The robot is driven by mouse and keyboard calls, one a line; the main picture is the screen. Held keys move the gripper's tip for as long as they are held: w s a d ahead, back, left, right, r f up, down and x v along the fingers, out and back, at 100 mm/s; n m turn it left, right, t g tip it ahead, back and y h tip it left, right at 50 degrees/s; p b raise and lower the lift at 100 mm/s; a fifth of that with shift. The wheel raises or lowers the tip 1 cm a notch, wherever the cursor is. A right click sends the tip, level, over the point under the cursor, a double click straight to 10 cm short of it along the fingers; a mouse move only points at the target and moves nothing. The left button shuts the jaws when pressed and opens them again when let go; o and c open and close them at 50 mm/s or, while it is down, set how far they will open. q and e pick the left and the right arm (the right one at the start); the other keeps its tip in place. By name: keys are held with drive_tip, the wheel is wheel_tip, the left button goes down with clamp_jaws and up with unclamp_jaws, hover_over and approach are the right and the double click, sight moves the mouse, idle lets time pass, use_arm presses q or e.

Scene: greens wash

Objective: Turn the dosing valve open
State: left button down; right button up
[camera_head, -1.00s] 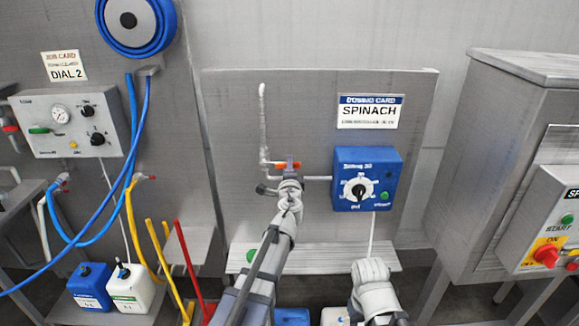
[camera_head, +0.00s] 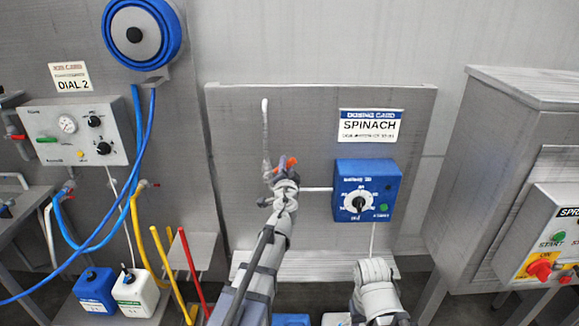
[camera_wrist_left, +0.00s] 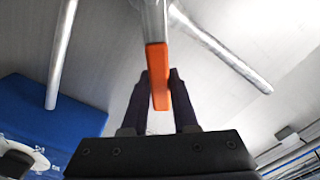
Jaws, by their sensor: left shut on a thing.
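The dosing valve's orange lever (camera_head: 287,163) sits on the grey pipework of the panel, left of the blue dosing box (camera_head: 378,177). It is slanted in the head view and partly hidden by my gripper. My left gripper (camera_head: 281,172) is at the valve. In the left wrist view the orange lever (camera_wrist_left: 158,78) lies between the two dark fingers (camera_wrist_left: 160,92), which are shut on it. My right arm's end (camera_head: 374,275) shows low in the head view, below the blue box; its fingers cannot be made out.
A SPINACH card (camera_head: 370,126) hangs above the blue box. A narrow shelf (camera_head: 335,264) runs below the panel. A grey cabinet (camera_head: 500,150) stands at the right. Blue hoses (camera_head: 142,150) and jugs (camera_head: 135,294) are at the left.

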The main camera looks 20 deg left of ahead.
use_arm(q)
drive_tip(key=r+n, duration=0.1)
drive_tip(key=a+n+p, duration=0.1)
drive_tip(key=shift+s+a+r+n, duration=0.25)
drive_tip(key=shift+r+n, duration=0.1)
drive_tip(key=shift+n, duration=0.05)
drive_tip(key=n, duration=0.1)
drive_tip(key=a+n, duration=0.1)
drive_tip(key=r+p, duration=0.1)
drive_tip(key=shift+s+a+n, duration=0.25)
drive_tip(key=shift+a+n, duration=0.05)
drive_tip(key=shift+n, duration=0.1)
drive_tip(key=shift+s+a+r+n+p, duration=0.1)
drive_tip(key=shift+s+a+n+p, duration=0.15)
drive_tip(key=shift+a+n, duration=0.75)
drive_tip(key=shift+s+a+r+n+p, duration=0.1)
drive_tip(key=shift+s+a+n, duration=0.3)
drive_tip(key=shift+n, duration=1)
drive_tip(key=shift+w+a, duration=0.15)
drive_tip(key=shift+a, duration=0.1)
drive_tip(key=c, duration=0.7)
unclamp_jaws()
approach(266, 151)
drive_tip(key=shift+s+d, duration=0.1)
drive_tip(key=shift+s, duration=0.55)
